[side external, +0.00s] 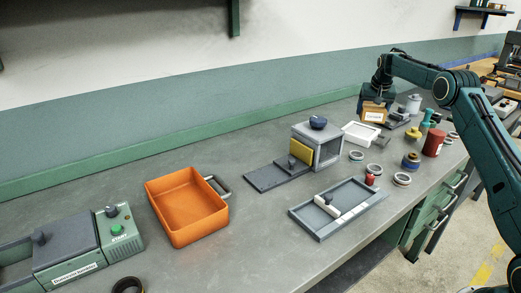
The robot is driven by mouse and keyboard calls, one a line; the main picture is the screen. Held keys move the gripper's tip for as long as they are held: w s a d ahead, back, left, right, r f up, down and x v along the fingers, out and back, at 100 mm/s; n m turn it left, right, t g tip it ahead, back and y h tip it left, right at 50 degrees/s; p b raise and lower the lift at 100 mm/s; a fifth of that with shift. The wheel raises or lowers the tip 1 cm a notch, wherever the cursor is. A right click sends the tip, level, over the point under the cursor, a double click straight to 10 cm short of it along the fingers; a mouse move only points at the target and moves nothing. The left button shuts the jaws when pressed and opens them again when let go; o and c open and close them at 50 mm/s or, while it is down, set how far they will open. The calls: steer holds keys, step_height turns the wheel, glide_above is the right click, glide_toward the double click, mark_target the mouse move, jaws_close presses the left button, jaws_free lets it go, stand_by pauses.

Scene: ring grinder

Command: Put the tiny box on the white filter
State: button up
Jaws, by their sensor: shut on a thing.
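The tiny box (374,113) is orange-brown with a white label on its front. My gripper (377,99) points down at the back right of the bench and is shut on the box from above. A shallow white rectangular piece with a raised rim, which looks like the white filter (361,134), lies on the bench just in front of the box and a little to its left in the picture. The box looks raised above the bench, but the gap below it is hard to judge. The fingertips are too small to make out.
Jars and rings, including a red jar (433,142), crowd the right. A grey tray (314,222), an orange bin (184,208) and a green machine (70,255) lie further left.

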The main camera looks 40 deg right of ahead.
mark_target(375, 109)
steer(key=shift+f, duration=3.8)
steer(key=shift+f, duration=0.15)
steer(key=o, duration=1)
steer(key=v, duration=1.2)
